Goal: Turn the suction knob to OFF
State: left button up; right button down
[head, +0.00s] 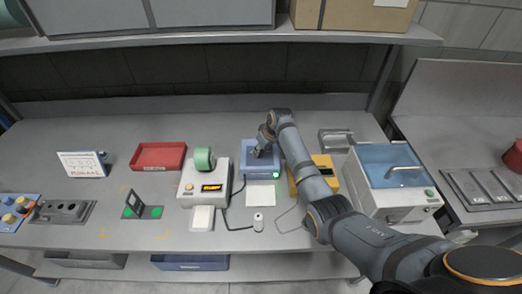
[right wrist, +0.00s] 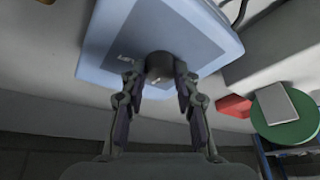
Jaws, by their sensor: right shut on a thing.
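The suction knob (right wrist: 159,66) is a dark round knob on top of a light blue box. The blue box (head: 262,171) stands near the middle of the bench in the head view, with a green light at its front right corner. It fills the upper middle of the right wrist view (right wrist: 110,32). My right gripper (right wrist: 158,78) is shut on the knob, with a finger on each side. In the head view the right gripper (head: 265,148) is over the back of the box and hides the knob. The knob's pointer direction cannot be read. My left gripper is not in view.
A white device (head: 188,198) with a green roll stands left of the box, a yellow device (head: 327,166) to its right, partly behind my arm. A red tray (head: 159,156) and a blue-lidded white chest (head: 360,178) stand farther out. A shelf (head: 230,37) overhangs the back.

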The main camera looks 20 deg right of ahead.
jog(key=shift+n, duration=0.6)
jog(key=shift+w+d+n+y, duration=0.1)
jog(key=shift+n+y, duration=0.4)
jog(key=shift+n, duration=0.3)
jog(key=n+g+b, duration=0.1)
jog(key=n+b, duration=0.1)
jog(key=shift+w+f+n+y, duration=0.1)
jog(key=shift+f+n+y, duration=0.05)
jog(key=shift+n+y, duration=0.2)
jog(key=n+g+b, duration=0.1)
jog(key=n+b, duration=0.1)
jog(key=b, duration=0.1)
jog(key=n+g+b, duration=0.1)
jog(key=n+b, duration=0.1)
jog(key=b, duration=0.1)
jog(key=shift+w+n+y, duration=0.15)
jog(key=shift+n+y, duration=0.1)
jog(key=shift+y, duration=0.1)
pick_arm(q)
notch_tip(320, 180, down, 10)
jog(key=b, duration=0.2)
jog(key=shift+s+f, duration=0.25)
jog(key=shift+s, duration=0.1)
pick_arm(e)
jog(key=shift+n+g, duration=0.3)
jog(key=shift+n, duration=0.6)
jog(key=shift+r, duration=0.2)
jog(key=c, duration=1)
grip_release()
